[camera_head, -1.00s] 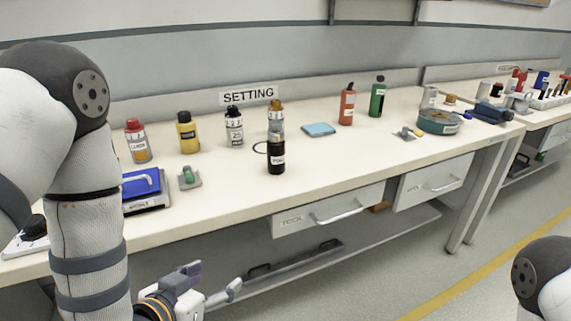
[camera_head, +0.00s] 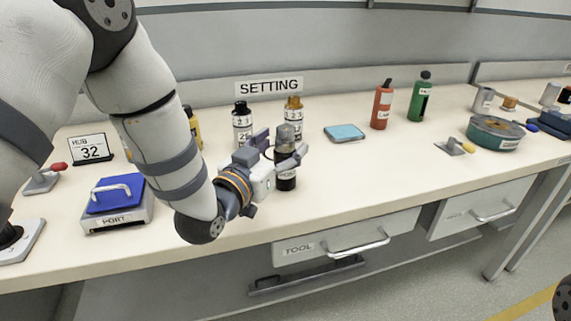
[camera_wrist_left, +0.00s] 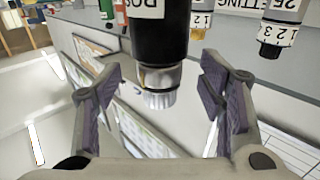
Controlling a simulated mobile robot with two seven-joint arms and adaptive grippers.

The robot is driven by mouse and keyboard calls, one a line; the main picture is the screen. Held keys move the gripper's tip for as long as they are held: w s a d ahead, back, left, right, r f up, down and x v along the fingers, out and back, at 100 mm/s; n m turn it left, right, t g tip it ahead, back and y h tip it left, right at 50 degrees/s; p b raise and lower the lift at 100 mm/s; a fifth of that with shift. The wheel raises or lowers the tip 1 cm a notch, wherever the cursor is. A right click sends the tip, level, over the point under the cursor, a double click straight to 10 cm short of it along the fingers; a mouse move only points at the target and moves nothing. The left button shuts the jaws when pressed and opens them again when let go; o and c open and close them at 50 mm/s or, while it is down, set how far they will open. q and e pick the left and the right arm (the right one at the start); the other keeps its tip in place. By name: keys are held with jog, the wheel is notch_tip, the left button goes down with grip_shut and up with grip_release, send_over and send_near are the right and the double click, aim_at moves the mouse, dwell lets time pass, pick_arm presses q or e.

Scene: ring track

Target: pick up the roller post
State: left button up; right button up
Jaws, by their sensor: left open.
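The roller post (camera_head: 286,183) is a black cylinder with a white label and a grey metal and clear top. It stands upright on the bench near the front edge, partly hidden by my left gripper in the head view. My left gripper (camera_head: 281,148) is open at its upper part. In the left wrist view the roller post (camera_wrist_left: 160,45) appears upside down, with its top between the spread fingers of the gripper (camera_wrist_left: 160,80). A gap shows on each side of it. My right gripper is out of view.
A blue pad (camera_head: 345,132), a red bottle (camera_head: 382,106) and a green bottle (camera_head: 419,98) are to the right. A blue-topped box (camera_head: 116,201) lies left.

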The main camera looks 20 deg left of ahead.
pick_arm(q)
jog(key=shift+w+d, duration=0.2)
jog(key=shift+w, duration=0.75)
grip_shut()
